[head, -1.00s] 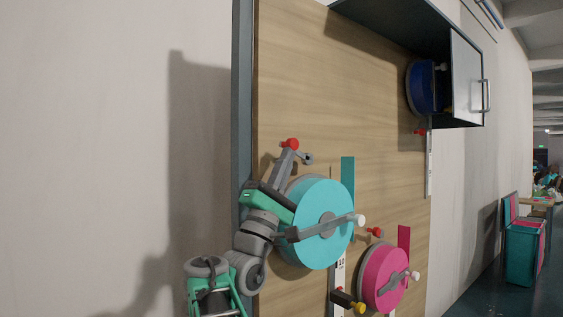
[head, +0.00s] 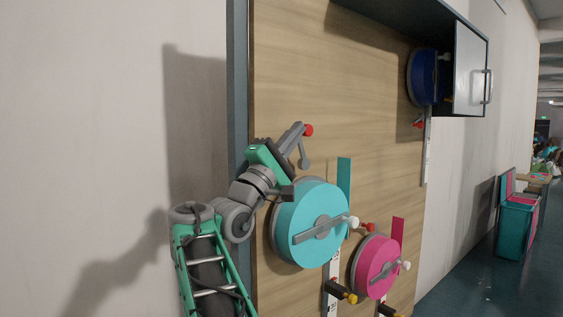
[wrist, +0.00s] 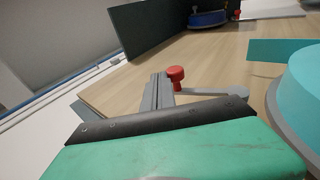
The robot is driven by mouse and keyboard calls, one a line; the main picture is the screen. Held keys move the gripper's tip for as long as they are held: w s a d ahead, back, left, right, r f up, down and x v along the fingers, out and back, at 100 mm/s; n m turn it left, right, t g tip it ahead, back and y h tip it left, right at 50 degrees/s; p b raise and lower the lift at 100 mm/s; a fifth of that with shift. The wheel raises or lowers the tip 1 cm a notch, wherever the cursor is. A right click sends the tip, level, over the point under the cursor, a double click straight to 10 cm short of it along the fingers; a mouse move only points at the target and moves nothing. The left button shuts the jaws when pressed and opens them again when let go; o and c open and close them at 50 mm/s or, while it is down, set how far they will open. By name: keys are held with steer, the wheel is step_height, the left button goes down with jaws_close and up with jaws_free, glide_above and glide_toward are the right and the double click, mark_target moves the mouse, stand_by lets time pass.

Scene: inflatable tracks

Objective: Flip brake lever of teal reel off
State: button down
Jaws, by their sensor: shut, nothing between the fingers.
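The teal reel (head: 296,218) is mounted on the wooden panel, with a grey crank and white knob across its face. Its brake lever is a grey bar (head: 304,150) with a red knob (head: 308,130), above the reel. The bar runs from a round grey pivot up to the knob and stands nearly upright. My gripper (head: 298,129) is shut and empty, just left of the red knob. In the wrist view the shut fingertips (wrist: 160,80) are beside the knob (wrist: 176,73); I cannot tell if they touch. The bar runs right to its pivot (wrist: 238,91).
A pink reel (head: 373,268) is at lower right, with its own red knob (head: 368,227). Black pegs with yellow ends (head: 342,292) are below. A blue reel (head: 423,77) sits by an open cabinet (head: 470,75) at upper right. The panel's middle is clear.

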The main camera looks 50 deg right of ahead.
steer(key=shift+s+p+x, duration=0.1)
steer(key=shift+p+x, duration=0.45)
steer(key=shift+x, duration=0.35)
steer(key=shift+s+p+x, duration=0.15)
steer(key=shift+p+x, duration=0.4)
steer(key=shift+x, duration=0.3)
steer(key=shift+d+f, duration=0.2)
steer(key=w+a+b, duration=0.1)
steer(key=a+b, duration=0.3)
steer(key=a, duration=1)
steer(key=shift+r, duration=0.2)
